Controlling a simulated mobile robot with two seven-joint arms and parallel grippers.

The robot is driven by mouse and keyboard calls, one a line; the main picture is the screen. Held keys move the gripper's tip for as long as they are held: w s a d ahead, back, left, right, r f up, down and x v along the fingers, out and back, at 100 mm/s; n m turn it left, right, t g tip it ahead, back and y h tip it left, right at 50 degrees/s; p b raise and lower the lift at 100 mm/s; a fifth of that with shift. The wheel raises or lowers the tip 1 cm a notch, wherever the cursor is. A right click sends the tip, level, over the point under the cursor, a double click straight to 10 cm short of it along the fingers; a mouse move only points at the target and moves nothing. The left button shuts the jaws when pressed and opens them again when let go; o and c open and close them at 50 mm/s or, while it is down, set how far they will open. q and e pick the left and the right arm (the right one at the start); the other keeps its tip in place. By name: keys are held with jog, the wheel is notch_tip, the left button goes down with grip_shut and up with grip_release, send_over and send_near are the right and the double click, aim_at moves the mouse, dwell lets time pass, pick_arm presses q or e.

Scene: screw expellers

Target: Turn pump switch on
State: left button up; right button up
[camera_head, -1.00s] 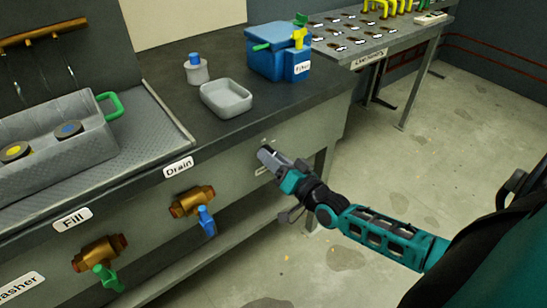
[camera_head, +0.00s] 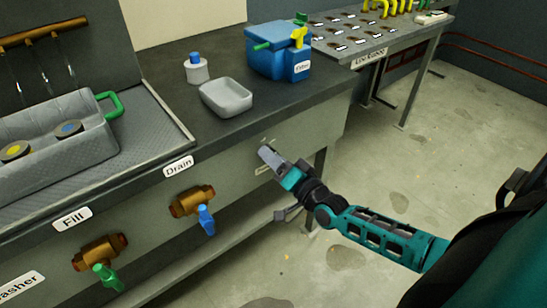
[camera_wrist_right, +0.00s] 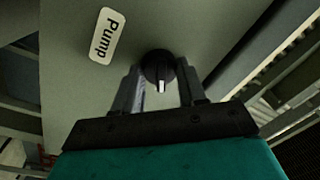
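The pump switch is a round black knob (camera_wrist_right: 158,66) with a white pointer mark, beside the "Pump" label (camera_wrist_right: 103,36) on the bench's front panel. In the right wrist view the white mark points down toward my gripper's base. My right gripper (camera_wrist_right: 160,82) is open, with one finger on each side of the knob and small gaps apparent. In the head view the right gripper (camera_head: 267,153) is at the front panel, right of the "Drain" label, and hides the knob. My left gripper is not in view.
Blue-handled drain valve (camera_head: 206,219) and green-handled fill valve (camera_head: 107,276) stick out of the panel to the left. A grey tray (camera_head: 226,98), a small bottle (camera_head: 196,70) and a blue filter box (camera_head: 270,52) stand on the bench. The floor at right is open.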

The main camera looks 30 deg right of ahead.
jog(key=o, duration=0.4)
jog(key=shift+o, duration=0.2)
pick_arm(q)
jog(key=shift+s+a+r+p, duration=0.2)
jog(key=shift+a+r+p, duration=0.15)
jog(key=shift+p, duration=0.45)
pick_arm(e)
jog(key=s+d, duration=0.1)
jog(key=s, duration=1.2)
jog(key=shift+d+f, duration=0.25)
jog(key=shift+f, duration=0.15)
jog(key=shift+w, duration=0.1)
